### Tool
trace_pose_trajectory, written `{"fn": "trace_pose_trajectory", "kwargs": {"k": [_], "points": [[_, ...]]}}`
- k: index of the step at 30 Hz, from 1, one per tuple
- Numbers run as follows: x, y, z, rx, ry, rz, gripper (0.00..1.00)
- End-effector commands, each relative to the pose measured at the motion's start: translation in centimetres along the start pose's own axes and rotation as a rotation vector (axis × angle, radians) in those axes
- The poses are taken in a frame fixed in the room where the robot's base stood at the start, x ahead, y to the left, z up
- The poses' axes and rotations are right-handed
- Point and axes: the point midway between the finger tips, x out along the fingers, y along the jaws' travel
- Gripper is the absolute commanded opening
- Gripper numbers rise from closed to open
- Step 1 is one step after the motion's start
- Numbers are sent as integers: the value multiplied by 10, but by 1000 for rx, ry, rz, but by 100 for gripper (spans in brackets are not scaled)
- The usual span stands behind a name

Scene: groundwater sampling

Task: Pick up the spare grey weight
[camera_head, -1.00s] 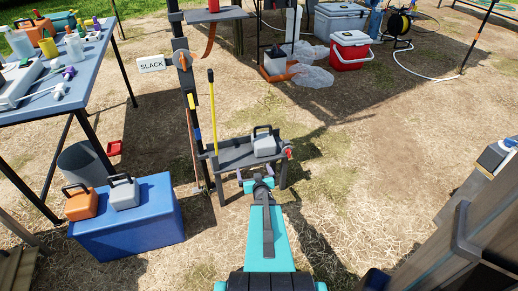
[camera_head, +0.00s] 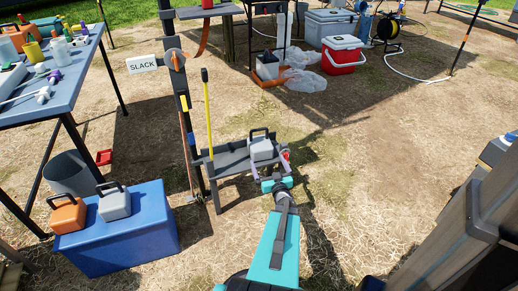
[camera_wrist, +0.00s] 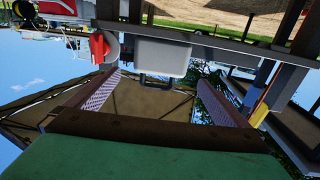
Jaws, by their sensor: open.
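One grey weight (camera_head: 262,150) with a dark handle stands upright on a small dark bench (camera_head: 229,160). A second grey weight (camera_head: 114,204) stands on a blue box (camera_head: 125,240); I cannot tell from looks which is the spare. My gripper (camera_head: 271,173) is open and empty at the near side of the bench, just short of the weight there. The wrist view looks upside down; the bench weight (camera_wrist: 160,56) shows ahead, between the lines of the two open fingers (camera_wrist: 158,80), with no visible contact.
An orange weight (camera_head: 68,214) sits left on the blue box. A post with a SLACK sign (camera_head: 142,64) and a yellow-handled tool (camera_head: 208,115) rise left of the bench. A red part (camera_head: 286,155) is at the bench's right end.

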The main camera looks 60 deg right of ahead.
Motion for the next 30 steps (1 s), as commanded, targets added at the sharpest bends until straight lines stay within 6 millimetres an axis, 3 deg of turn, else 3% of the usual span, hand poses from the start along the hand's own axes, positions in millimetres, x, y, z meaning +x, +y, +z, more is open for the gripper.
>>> {"fn": "trace_pose_trajectory", "kwargs": {"k": [21, 30], "points": [[80, -1, 1, -1, 0, -2, 100], [85, -2, 0, 0, -1, -2, 100]]}}
